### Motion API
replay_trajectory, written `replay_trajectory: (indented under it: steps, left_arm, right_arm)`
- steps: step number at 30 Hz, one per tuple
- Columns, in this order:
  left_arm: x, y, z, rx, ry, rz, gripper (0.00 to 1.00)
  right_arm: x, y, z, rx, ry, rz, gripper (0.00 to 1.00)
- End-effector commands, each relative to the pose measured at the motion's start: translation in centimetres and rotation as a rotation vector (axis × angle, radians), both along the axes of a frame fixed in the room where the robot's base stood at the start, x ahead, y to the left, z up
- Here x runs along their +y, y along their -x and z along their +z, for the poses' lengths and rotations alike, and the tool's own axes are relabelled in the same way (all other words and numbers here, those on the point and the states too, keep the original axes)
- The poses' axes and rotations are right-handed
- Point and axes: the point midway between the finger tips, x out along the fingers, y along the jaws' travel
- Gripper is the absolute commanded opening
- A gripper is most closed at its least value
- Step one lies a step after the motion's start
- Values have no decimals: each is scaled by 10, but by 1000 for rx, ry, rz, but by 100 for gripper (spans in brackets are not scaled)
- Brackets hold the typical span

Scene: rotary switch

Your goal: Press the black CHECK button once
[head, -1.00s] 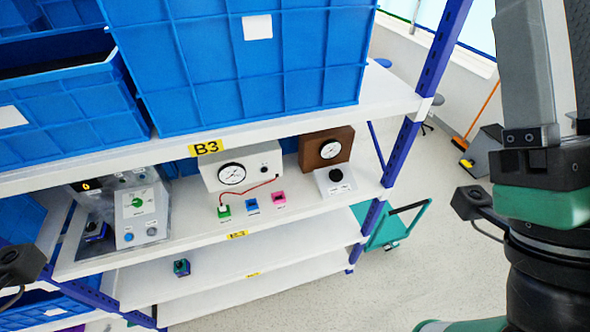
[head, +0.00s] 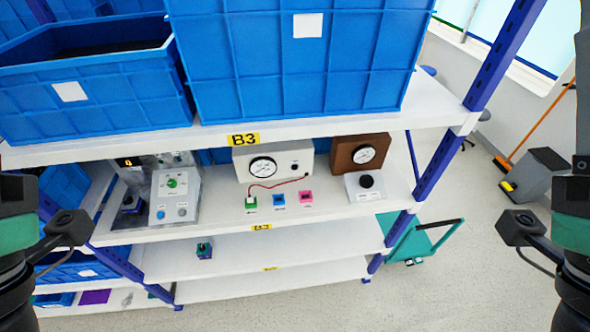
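On the shelf below the B3 label, a control panel (head: 174,196) stands at the left. At the shelf's right, a small white box (head: 380,190) carries a round black knob or button (head: 366,181). Its lettering is too small to read, so I cannot tell which control is marked CHECK. Parts of my two arms show at the left and right picture edges, apart from the shelf. Neither gripper's fingers are in view.
A white gauge box (head: 273,165) with a red wire and a brown gauge box (head: 360,153) stand behind green, blue (head: 279,199) and pink (head: 306,197) blocks. Large blue bins (head: 300,85) fill the shelf above. A blue post (head: 436,165) bounds the right end.

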Motion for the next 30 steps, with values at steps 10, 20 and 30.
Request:
replay_trajectory:
  steps: [10, 20, 30]
  left_arm:
    - [0, 0, 0, 0, 0, 0, 0]
    - [0, 0, 0, 0, 0, 0, 0]
    - [0, 0, 0, 0, 0, 0, 0]
  right_arm:
    - [0, 0, 0, 0, 0, 0, 59]
    - [0, 0, 0, 0, 0, 0, 59]
    - [0, 0, 0, 0, 0, 0, 59]
